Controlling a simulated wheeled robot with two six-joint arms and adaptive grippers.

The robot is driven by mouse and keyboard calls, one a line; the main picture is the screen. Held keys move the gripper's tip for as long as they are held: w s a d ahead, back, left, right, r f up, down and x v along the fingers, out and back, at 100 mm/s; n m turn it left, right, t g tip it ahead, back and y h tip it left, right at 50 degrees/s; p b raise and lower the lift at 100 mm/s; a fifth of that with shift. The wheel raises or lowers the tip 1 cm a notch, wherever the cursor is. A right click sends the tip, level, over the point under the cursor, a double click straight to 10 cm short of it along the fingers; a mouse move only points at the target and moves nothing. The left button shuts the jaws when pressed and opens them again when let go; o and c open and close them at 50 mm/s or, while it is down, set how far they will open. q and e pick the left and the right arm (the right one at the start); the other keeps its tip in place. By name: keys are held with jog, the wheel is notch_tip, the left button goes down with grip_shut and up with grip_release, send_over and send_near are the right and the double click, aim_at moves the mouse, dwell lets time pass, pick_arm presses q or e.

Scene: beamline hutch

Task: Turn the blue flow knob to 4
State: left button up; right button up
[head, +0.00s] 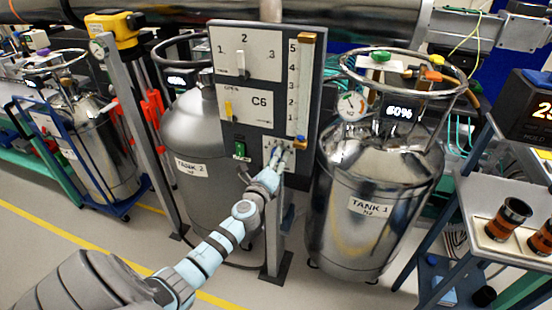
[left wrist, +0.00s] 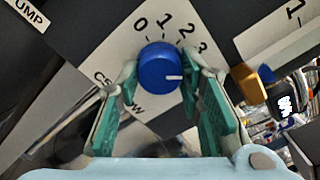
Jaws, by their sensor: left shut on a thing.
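The blue flow knob (left wrist: 158,66) sits on a white dial plate (left wrist: 205,22) in the left wrist view. The numbers 0, 1, 2 and 3 show around its upper side. Its white pointer line points right in the picture, past the 3, toward one finger; no 4 is visible there. My left gripper (left wrist: 160,82) is shut on the knob, with one green-padded finger on each side. In the head view my left gripper (head: 275,163) reaches the dial plate low on the panel and hides most of the knob. My right gripper is not in view.
The grey panel (head: 315,75) carries a flow tube (head: 304,85) with a brass fitting just right of the dial. Tank 1 (head: 365,215) stands close on the right, Tank 2 (head: 200,125) behind on the left.

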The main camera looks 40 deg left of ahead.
pick_arm(q)
jog(key=shift+m, duration=0.6)
jog(key=shift+f, duration=0.1)
jog(key=o, duration=1.2)
jog(key=shift+c, duration=0.2)
jog(key=v, duration=1.2)
